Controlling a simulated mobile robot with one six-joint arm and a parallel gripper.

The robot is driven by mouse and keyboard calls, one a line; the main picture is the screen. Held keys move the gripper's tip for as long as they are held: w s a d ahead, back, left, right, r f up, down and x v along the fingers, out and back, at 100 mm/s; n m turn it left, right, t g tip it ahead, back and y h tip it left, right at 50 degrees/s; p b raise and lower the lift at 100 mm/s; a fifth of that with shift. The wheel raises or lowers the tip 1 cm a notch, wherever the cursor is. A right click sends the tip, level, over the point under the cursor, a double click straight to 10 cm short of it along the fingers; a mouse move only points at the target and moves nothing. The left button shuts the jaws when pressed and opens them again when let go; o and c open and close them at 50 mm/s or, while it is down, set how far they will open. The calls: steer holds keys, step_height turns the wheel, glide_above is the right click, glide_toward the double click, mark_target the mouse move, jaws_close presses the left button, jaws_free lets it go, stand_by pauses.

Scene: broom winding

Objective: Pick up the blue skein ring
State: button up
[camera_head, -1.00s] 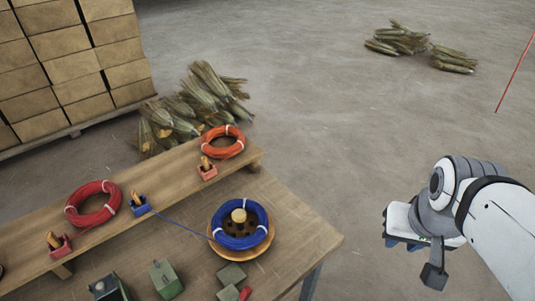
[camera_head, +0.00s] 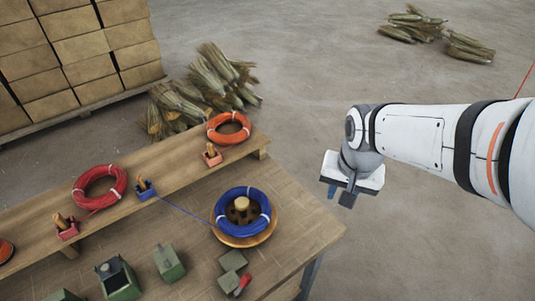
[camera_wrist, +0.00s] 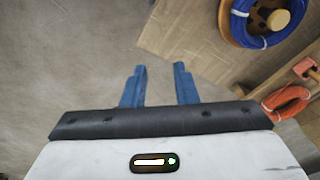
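The blue skein ring (camera_head: 243,230) lies around the hub of a round wooden spool stand (camera_head: 272,235) near the right end of the workbench. White ties bind it, and a blue strand runs left from it to a small blue holder (camera_head: 147,190) on the shelf. It also shows at the top right of the wrist view (camera_wrist: 238,30). My gripper (camera_wrist: 158,70) has its two blue fingers apart, with nothing between them but floor and the table edge behind. In the head view my gripper (camera_head: 338,195) hangs to the right of the bench, over the floor, clear of the ring.
A red skein (camera_head: 115,182) and an orange skein (camera_head: 229,128) lie on the raised shelf (camera_head: 190,158). Green metal boxes (camera_head: 168,262) and grey-green blocks (camera_head: 231,261) sit at the bench front. Corn-like bundles (camera_head: 195,95) lie behind. The floor to the right is open.

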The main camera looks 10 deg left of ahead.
steer(key=w+a+f+g, duration=0.15)
steer(key=a+f, duration=0.35)
steer(key=a, duration=0.5)
steer(key=m+p, duration=0.1)
steer(key=p, duration=0.1)
glide_above(262, 216)
steer(key=f, duration=0.5)
steer(key=shift+w+d, duration=0.2)
steer(key=shift+w, duration=0.15)
steer(key=shift+s+a+f+p, duration=0.15)
steer(key=shift+f+p, duration=0.2)
steer(key=shift+f, duration=1.65)
steer(key=shift+s+a+f+p, duration=0.15)
steer(key=shift+f+p, duration=0.2)
steer(key=shift+f, duration=1.6)
steer(key=shift+c, duration=0.3)
jaws_close()
